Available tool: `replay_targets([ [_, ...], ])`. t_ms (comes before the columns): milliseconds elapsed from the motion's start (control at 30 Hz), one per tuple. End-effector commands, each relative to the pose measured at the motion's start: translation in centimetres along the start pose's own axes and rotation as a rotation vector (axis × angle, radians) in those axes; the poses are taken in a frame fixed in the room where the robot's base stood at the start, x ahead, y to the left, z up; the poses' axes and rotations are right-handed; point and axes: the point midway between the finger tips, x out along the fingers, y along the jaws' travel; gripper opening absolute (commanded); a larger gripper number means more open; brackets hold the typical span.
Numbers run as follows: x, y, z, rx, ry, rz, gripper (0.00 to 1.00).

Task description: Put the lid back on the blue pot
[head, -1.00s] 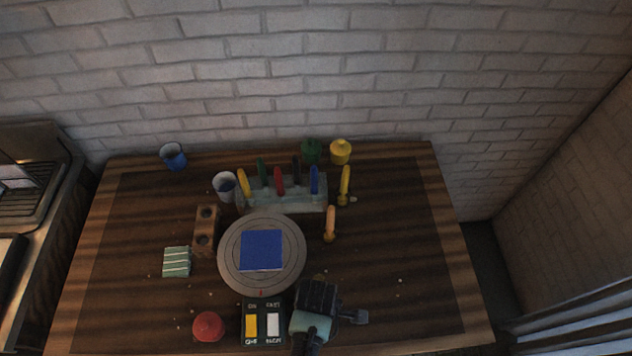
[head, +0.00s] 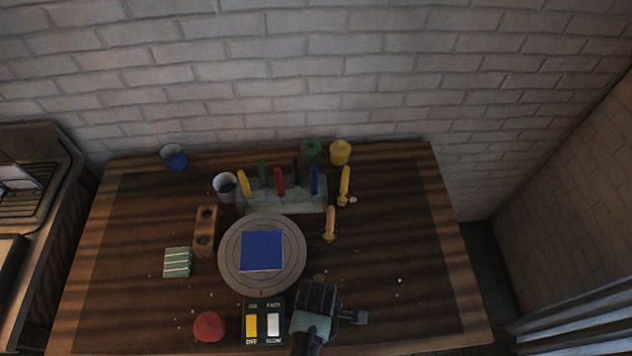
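The blue pot (head: 173,157) stands at the back left of the table, and its top looks open. I cannot make out a separate blue lid anywhere. My gripper (head: 318,292) is over the front of the table, right of the switch panel and far from the blue pot. It is seen from above and behind, so its fingertips are hidden. I cannot tell whether it is open or holds anything.
A turntable (head: 234,277) carries a blue square plate (head: 261,250). Behind it are a brush rack (head: 290,202), a white cup (head: 224,187), a green pot (head: 311,152) and a yellow pot (head: 340,152). A red round object (head: 208,326) and a switch panel (head: 263,322) are in front. The table's right side is mostly clear.

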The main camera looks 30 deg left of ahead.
Motion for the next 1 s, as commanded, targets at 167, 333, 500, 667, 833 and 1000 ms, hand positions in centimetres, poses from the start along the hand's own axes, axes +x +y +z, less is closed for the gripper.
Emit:
replay_targets([
  [167,0.0,0.0,0.0,0.000,0.000,0.001,0.30],
  [333,0.0,0.0,0.0,0.000,0.000,0.001,0.89],
  [500,0.0,0.0,0.0,0.000,0.000,0.001,1.00],
  [667,0.0,0.0,0.0,0.000,0.000,0.001,1.00],
  [833,-0.2,0.0,0.0,0.000,0.000,0.001,1.00],
  [1000,-1.1,0.0,0.0,0.000,0.000,0.001,1.00],
])
